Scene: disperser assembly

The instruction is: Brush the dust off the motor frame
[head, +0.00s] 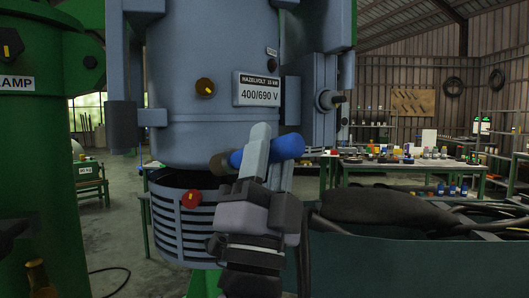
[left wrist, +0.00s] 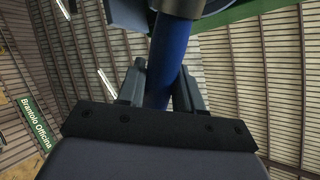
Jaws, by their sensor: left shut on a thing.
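The motor frame (head: 205,110) is a large grey-blue housing in the middle of the head view, with a plate reading 400/690 V. A slatted ring (head: 175,225) sits below it. My left gripper (head: 268,150) is shut on a blue-handled brush (head: 289,147) in front of the lower right part of the frame. The brush's brownish end (head: 220,163) points left, close to the frame's lower edge; I cannot tell if it touches. The left wrist view shows the blue handle (left wrist: 168,60) between the fingers. No dust can be made out. My right gripper is not in view.
A green machine body (head: 40,150) stands at the left. A dark teal bin (head: 420,250) with black hoses lies at the lower right. A bench (head: 400,160) with many small items is farther back. Open floor (head: 115,215) shows at the left.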

